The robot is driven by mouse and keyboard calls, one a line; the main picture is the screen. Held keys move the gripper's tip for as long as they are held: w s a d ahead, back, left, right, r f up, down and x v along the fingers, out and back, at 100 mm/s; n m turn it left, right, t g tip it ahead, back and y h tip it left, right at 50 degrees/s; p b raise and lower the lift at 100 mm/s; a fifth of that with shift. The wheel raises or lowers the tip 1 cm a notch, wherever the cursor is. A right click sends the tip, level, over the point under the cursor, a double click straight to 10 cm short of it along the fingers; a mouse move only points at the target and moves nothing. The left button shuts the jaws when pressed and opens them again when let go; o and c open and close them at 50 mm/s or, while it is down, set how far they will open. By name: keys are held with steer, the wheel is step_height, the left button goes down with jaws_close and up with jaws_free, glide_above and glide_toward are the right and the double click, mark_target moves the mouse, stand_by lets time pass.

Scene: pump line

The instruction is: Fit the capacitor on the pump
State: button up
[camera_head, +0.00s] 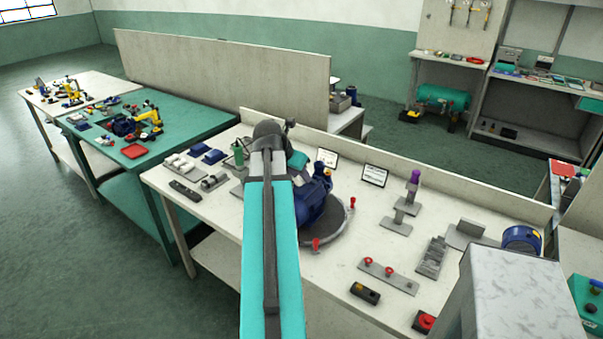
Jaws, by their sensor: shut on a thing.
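The blue pump (316,203) sits on a dark round turntable (333,232) on the white bench, partly hidden behind my arm. My arm reaches up the middle of the view and bends down toward the pump at its far end. The teal part of my wrist shows at the pump's upper left. My gripper's jaws are hidden behind my arm and the pump, and so is whatever is between them. I cannot make out a capacitor at the pump. A green upright cylinder (238,153) stands on the bench left of my arm; I cannot tell whether it is a capacitor.
Red-knobbed clamps (316,245) stand at the turntable's edge. A stand with a purple top (413,185) and a grey plate with red knobs (388,276) are to the right. Blue and white parts (207,154) lie at the left. A low back wall edges the bench.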

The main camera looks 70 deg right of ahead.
mark_target(296, 184)
step_height(296, 184, down, 2)
steer(key=shift+f+b, duration=0.1)
steer(key=shift+b, duration=0.65)
steer(key=shift+a+f, duration=0.1)
steer(key=shift+f, duration=0.4)
steer(key=shift+a+f, duration=0.15)
steer(key=shift+f, duration=0.1)
steer(key=shift+w+p, duration=0.25)
steer(key=shift+p, duration=0.7)
stand_by(0.6)
steer(key=shift+a+f, duration=0.1)
steer(key=shift+f, duration=0.1)
stand_by(1.0)
steer(key=shift+p, duration=0.65)
stand_by(0.4)
steer(key=shift+w+r+p, duration=0.1)
steer(key=shift+r+p, duration=0.15)
steer(key=shift+p, duration=0.4)
stand_by(1.1)
